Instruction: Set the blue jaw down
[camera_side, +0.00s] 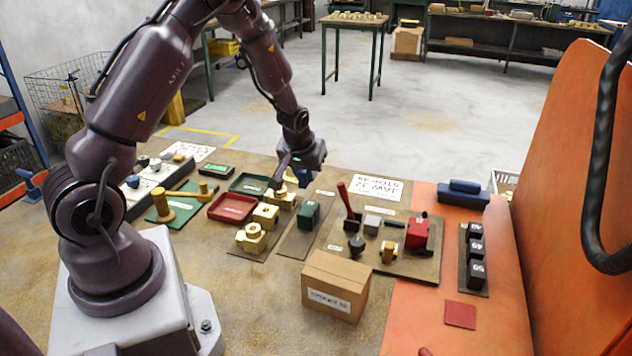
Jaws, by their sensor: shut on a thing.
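My gripper (284,178) points down over the row of brass fixtures near the middle of the bench.
A green block (308,214) stands close to the right of the gripper. Red (232,207) and dark green (249,183) trays lie to the left. A red-handled lever (348,205) rises on the plate at right. A cardboard box (335,286) stands in front. A blue object (463,193) lies on the orange surface.

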